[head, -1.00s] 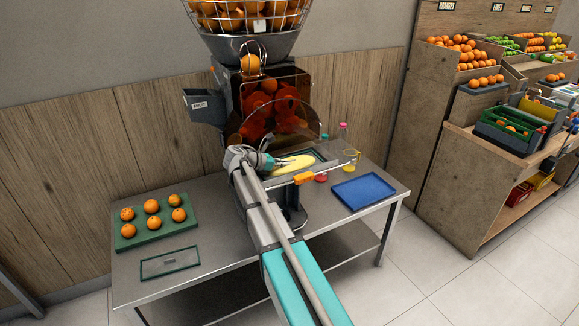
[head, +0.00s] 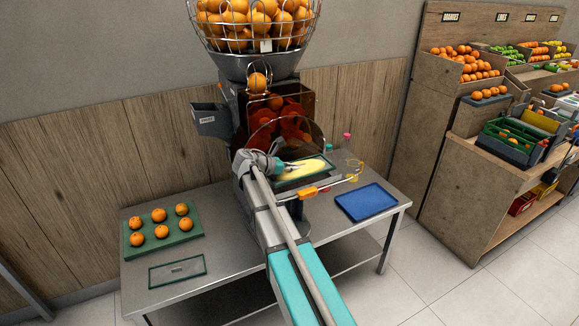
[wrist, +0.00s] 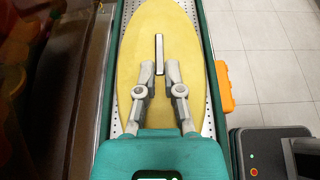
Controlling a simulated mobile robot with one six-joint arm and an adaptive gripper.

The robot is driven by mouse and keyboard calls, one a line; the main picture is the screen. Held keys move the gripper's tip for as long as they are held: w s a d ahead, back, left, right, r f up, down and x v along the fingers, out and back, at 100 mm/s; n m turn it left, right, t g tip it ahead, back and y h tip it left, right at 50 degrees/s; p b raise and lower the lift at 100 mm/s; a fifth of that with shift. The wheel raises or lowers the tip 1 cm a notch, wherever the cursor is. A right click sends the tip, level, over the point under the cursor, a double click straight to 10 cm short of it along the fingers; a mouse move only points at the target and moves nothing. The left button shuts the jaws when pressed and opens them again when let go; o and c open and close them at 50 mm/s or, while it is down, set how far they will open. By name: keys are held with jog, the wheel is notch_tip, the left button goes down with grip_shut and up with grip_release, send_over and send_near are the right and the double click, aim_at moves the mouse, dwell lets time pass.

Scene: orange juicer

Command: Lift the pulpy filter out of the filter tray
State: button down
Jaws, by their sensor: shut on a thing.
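The pulpy filter (head: 318,163) is a perforated plate with a dark green rim, mostly covered in yellow pulp. It is at the front of the juicer (head: 262,125), below the clear guard. In the wrist view the filter's pulp (wrist: 140,35) fills the middle, with a grey bar handle (wrist: 159,45) standing along it. My gripper (wrist: 159,72) has its fingers on both sides of the handle's near end and is shut on it. In the head view my gripper (head: 284,165) is at the filter's left part. The filter tray beneath is mostly hidden, and any gap between them is hard to judge.
An orange latch (head: 308,192) sits just in front of the filter. A clear jug (head: 354,172) and a blue tray (head: 367,202) are to the right. A clean green-rimmed filter (head: 165,274) and a green tray of oranges (head: 150,249) lie on the left tabletop.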

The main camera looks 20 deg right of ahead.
aim_at(299, 175)
jog(key=s+r+p, duration=0.1)
jog(key=r, duration=0.1)
jog(key=s+d+r+p, duration=0.1)
jog(key=p, duration=0.1)
jog(key=shift+s+r, duration=0.3)
jog(key=shift+r, duration=0.1)
jog(key=s+d+r+p, duration=0.3)
jog(key=s+d, duration=0.1)
jog(key=s, duration=0.4)
jog(key=shift+r, duration=0.25)
